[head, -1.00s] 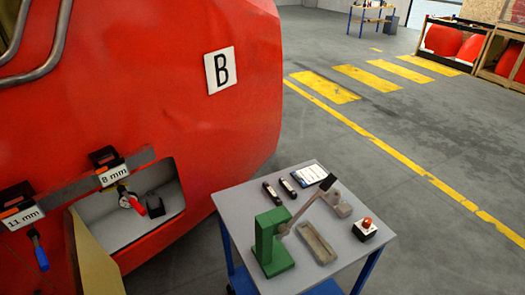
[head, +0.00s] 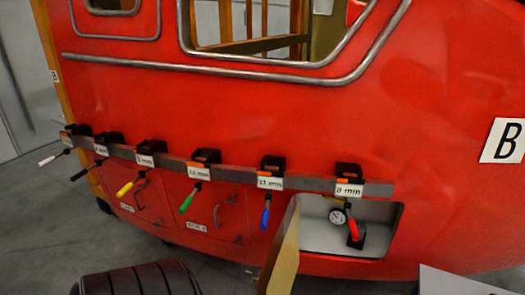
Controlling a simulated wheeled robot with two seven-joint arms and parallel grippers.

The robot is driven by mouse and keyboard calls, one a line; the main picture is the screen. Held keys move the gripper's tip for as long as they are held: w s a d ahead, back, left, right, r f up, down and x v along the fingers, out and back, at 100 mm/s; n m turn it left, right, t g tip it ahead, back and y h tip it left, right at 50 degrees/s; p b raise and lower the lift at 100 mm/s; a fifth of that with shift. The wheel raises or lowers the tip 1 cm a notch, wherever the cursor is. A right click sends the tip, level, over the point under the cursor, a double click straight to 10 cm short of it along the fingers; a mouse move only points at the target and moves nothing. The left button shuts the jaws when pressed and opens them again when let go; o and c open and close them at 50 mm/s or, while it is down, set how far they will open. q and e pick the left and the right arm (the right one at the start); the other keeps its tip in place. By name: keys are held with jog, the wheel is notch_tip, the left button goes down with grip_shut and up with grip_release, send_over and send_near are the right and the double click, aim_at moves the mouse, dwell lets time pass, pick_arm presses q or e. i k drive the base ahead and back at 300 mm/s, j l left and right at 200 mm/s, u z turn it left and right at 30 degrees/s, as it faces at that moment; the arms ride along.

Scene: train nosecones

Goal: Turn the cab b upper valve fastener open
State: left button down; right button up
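The red cab (head: 270,110) fills the head view, with a "B" sign (head: 503,141) at its right edge. Low on its side are closed red panels (head: 215,208) with small dark latch-like parts (head: 217,215) and small labels too blurred to read. I cannot tell which part is the upper valve fastener. To their right is an open white-lined compartment (head: 375,268) with a pale door (head: 283,258) swung outward. A round gauge (head: 337,216) shows at its upper left. Neither of my grippers is in view.
A grey rail (head: 228,173) runs across the cab above the panels, with several black holders, size labels and hanging coloured-handled tools. A dark ribbed object (head: 135,281) is at the bottom left. A grey table corner (head: 445,283) shows at the bottom right.

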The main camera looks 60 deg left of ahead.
aim_at(231, 201)
jog(key=u, duration=2.2)
